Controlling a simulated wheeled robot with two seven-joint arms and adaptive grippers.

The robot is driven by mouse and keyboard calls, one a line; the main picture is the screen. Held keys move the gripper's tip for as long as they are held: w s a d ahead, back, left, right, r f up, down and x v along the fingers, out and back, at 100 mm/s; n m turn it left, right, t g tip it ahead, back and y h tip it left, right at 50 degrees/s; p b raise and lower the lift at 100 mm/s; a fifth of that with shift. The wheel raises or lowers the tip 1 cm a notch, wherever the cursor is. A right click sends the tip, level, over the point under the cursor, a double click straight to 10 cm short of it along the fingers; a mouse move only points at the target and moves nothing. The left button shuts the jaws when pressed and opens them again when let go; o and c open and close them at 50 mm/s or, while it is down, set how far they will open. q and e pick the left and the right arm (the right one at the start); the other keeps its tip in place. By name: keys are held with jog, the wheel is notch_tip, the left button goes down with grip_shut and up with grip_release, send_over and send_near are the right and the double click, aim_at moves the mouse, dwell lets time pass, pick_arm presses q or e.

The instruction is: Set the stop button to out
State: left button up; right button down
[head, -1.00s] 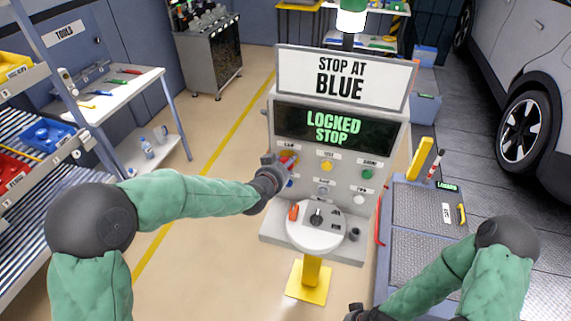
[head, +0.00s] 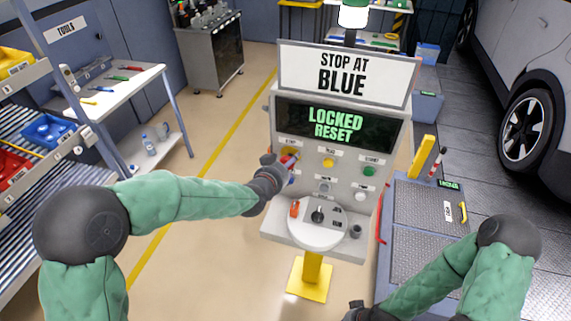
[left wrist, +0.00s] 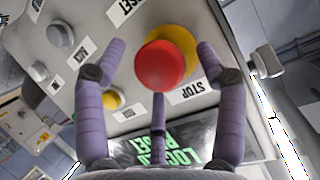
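The stop button is a red mushroom knob (left wrist: 160,64) on a yellow round base (left wrist: 182,46), beside a STOP label in the left wrist view. In the head view the red knob (head: 289,160) shows partly behind my left gripper (head: 281,160), at the panel's upper left. In the left wrist view my left gripper (left wrist: 160,62) has its purple fingers spread around the knob, with gaps visible beside it. The display (head: 325,122) reads LOCKED RESET in green. My right gripper (head: 357,313) is mostly cut off at the bottom edge of the head view; its fingers are unclear.
The panel also carries a yellow button (head: 328,163), a green button (head: 369,171) and white and grey buttons. A round shelf (head: 318,236) with an orange switch and a black knob juts out below. A sign (head: 344,76) above reads STOP AT BLUE. A grey platform (head: 421,262) stands right.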

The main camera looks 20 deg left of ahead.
pick_arm(q)
jog(key=v, duration=1.2)
jog(key=shift+a, duration=0.1)
dwell(0.4)
